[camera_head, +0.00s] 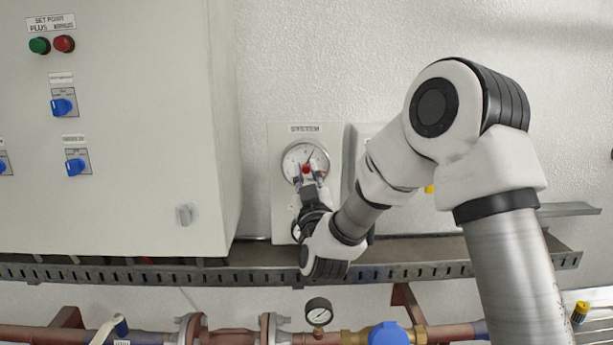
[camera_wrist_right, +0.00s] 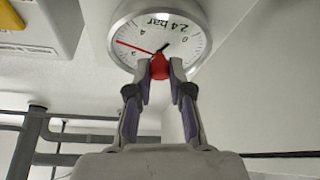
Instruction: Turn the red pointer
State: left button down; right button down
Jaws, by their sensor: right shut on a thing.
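The red pointer knob (camera_wrist_right: 159,67) sits at the middle of a round white dial gauge (camera_wrist_right: 190,38), with a thin red needle and a black needle on its face. In the head view the gauge (camera_head: 290,160) is on a light panel marked SYSTEM, and the red knob (camera_head: 306,169) shows at its centre. My right gripper (camera_head: 308,172) reaches up to the dial from below. In the wrist view the right gripper's fingertips (camera_wrist_right: 159,72) are shut on the red knob, one on each side. My left gripper is not in view.
A grey control cabinet (camera_head: 120,200) with blue switches stands left of the gauge panel. A perforated metal tray (camera_head: 200,272) runs below it. Lower down are pipes, a small pressure gauge (camera_head: 319,312) and a blue cap (camera_head: 388,334).

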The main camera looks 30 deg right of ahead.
jog(key=n+y, duration=0.2)
jog(key=n, duration=0.3)
jog(key=shift+d+r, duration=0.1)
jog(key=n+y, duration=0.2)
jog(key=n, duration=0.2)
jog(key=shift+r+n, duration=0.1)
jog(key=shift+n, duration=0.3)
jog(key=n+y+p, duration=0.1)
jog(key=n, duration=0.2)
jog(key=n+g+y+p, duration=0.1)
jog(key=n, duration=0.2)
jog(key=shift+r+g, duration=0.1)
jog(key=shift+g, duration=0.2)
jog(key=shift+n+g+y+p, duration=0.3)
jog(key=shift+n+g+p, duration=0.35)
jog(key=shift+n, duration=0.95)
jog(key=c, duration=1.1)
grip_release()
jog(key=shift+o, duration=0.2)
jog(key=shift+f, duration=0.2)
